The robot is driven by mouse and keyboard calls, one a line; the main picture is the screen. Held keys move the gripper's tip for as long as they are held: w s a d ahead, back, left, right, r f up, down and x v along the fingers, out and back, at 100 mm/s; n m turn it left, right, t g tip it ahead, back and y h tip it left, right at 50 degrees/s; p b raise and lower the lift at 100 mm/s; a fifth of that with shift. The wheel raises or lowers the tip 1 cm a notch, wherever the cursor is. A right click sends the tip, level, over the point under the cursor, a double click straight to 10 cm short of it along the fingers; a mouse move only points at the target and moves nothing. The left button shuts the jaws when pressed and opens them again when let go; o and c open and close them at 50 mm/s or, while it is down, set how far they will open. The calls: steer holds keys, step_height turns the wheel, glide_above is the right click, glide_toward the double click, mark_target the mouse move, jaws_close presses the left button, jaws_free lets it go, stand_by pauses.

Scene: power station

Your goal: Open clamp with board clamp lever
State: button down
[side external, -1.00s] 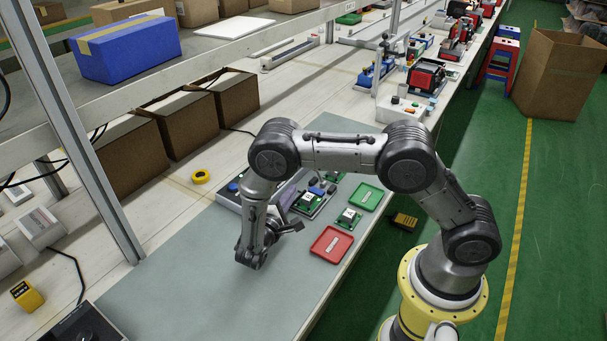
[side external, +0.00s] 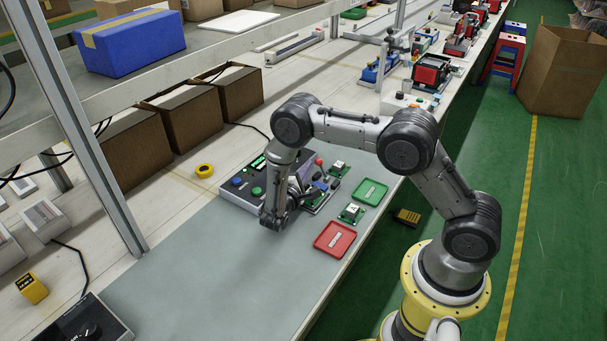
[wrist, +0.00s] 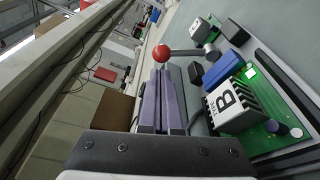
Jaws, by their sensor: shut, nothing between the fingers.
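The board clamp lever is a grey rod (wrist: 188,52) with a red ball knob (wrist: 161,53) in the wrist view; the knob also shows in the side view (side external: 320,160). My gripper (wrist: 159,76) is shut and empty. Its purple-grey fingers point at the knob, with the tips close below it in the picture; I cannot tell whether they touch. A green circuit board (wrist: 262,128) with a white block marked "B" (wrist: 234,105) and a blue part (wrist: 222,68) lies right of the fingers. My wrist partly hides the clamp fixture in the side view.
A red tray (side external: 335,239), a green tray (side external: 371,192) and a small board (side external: 351,213) lie toward the bench edge. The grey mat (side external: 200,275) is clear at the front.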

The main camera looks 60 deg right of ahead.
stand_by(0.5)
steer(key=shift+s+r+m, duration=0.1)
steer(key=shift+m, duration=0.5)
